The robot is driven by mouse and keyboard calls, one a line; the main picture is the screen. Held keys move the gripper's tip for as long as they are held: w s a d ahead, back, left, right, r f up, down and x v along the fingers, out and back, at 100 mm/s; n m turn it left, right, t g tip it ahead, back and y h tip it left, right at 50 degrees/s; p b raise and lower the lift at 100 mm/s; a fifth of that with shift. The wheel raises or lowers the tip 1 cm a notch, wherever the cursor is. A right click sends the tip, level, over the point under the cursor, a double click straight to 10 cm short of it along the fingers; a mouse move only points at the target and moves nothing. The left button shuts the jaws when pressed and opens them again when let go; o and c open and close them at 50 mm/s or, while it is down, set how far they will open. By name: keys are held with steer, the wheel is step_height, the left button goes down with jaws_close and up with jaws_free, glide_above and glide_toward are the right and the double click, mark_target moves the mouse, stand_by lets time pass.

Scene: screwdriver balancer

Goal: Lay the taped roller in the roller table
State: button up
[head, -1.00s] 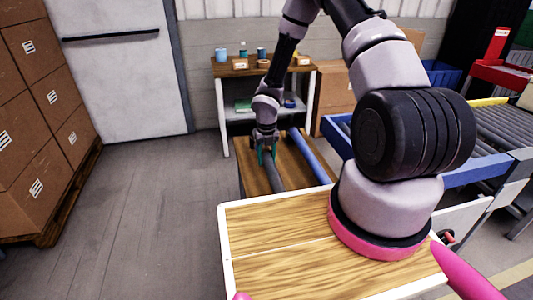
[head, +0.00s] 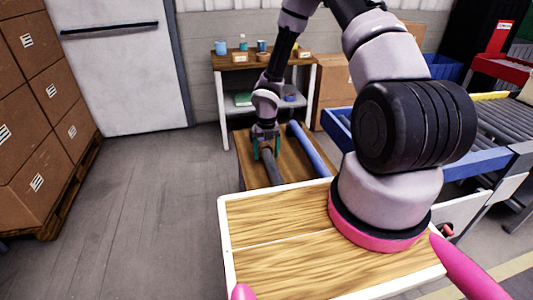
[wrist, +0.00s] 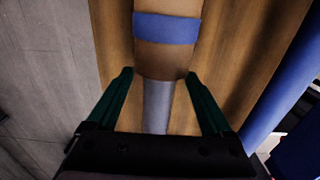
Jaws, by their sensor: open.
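The taped roller (head: 276,172) lies lengthwise on a low wooden surface (head: 247,172) in the head view. In the wrist view the roller (wrist: 156,105) shows a grey length and a wider tan section with a blue band (wrist: 166,28). My gripper (head: 266,155) is over its far part, with green fingers pointing down. In the wrist view my gripper (wrist: 160,76) is open, one finger on each side of the roller, near where grey meets tan. Contact cannot be told. The roller table (head: 495,125), with grey rollers in a blue frame, stands at the right, partly hidden by my arm.
A workbench (head: 240,62) with cups stands behind. Stacked cartons (head: 70,75) stand at left. The floor (head: 130,200) between is clear.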

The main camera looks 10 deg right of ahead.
step_height(320, 180, up, 10)
steer(key=shift+r, duration=0.2)
stand_by(0.4)
steer(key=s+d+r+m+t+h, duration=0.1)
steer(key=s+d+r+m, duration=0.1)
steer(key=r+m, duration=0.5)
steer(key=s+d+r+m+t, duration=0.1)
steer(key=s+d+r+m, duration=0.15)
steer(key=r+m, duration=0.55)
steer(key=s+d+r+m+t+h, duration=0.1)
steer(key=d+r+m, duration=0.25)
steer(key=r, duration=0.65)
steer(key=s+a+r+m+t+y, duration=0.2)
steer(key=s+r+m+t+y, duration=0.2)
steer(key=s+r+m, duration=1.2)
steer(key=s+m, duration=0.1)
steer(key=m, duration=0.4)
steer(key=shift+s+a+r+m, duration=0.15)
steer(key=shift+r+m, duration=0.2)
